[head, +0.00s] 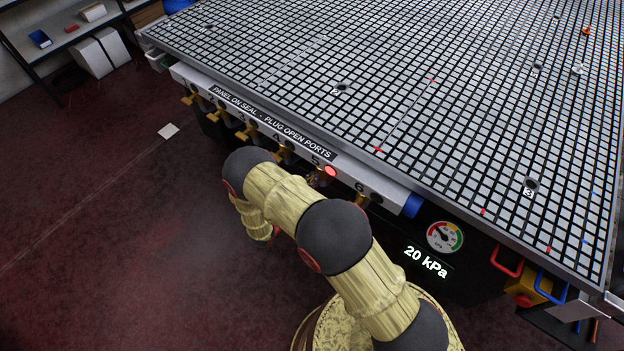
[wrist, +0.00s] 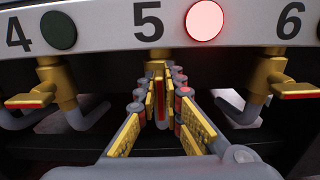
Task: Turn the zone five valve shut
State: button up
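The zone five valve (wrist: 155,68) is a brass valve under the number 5 on the rail. Its handle (wrist: 160,98) looks edge-on and points toward the wrist camera. My gripper (wrist: 164,100) is open, with its yellow-padded fingers on either side of this handle. I cannot tell whether either finger touches it. The round lamp beside the 5 glows red in the wrist view (wrist: 204,20) and the head view (head: 330,171). In the head view my arm hides most of the gripper and valve.
Neighbouring valves four (wrist: 48,88) and six (wrist: 275,85) sit close on each side, handles turned sideways, lamps dark. Grey hoses run below. The labelled rail (head: 260,118) fronts the grid table (head: 430,90). A gauge (head: 444,237) stands above a 20 kPa readout (head: 426,262).

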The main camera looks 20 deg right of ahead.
grip_shut()
jog(key=m, duration=0.2)
jog(key=m+b, duration=0.1)
jog(key=m, duration=0.1)
jog(key=shift+s+d+f+m+b, duration=0.15)
jog(key=shift+s+m+b, duration=0.05)
jog(key=shift+m+b, duration=0.1)
jog(key=m, duration=0.1)
jog(key=m+b, duration=0.1)
jog(key=m, duration=0.2)
jog(key=shift+s+d+f+b, duration=0.15)
jog(key=shift+s+b, duration=0.1)
jog(key=shift+b, duration=0.1)
jog(key=m, duration=0.1)
jog(key=m+b, duration=0.1)
jog(key=m, duration=0.1)
jog(key=m+b, duration=0.1)
jog(key=m, duration=0.1)
jog(key=shift+s+d+f, duration=0.1)
jog(key=shift+f, duration=0.2)
jog(key=shift+s+f+m+b, duration=0.15)
jog(key=shift+m+b, duration=0.9)
jog(key=shift+m, duration=1.05)
jog(key=shift+f, duration=0.1)
jog(key=o, duration=0.6)
grip_release()
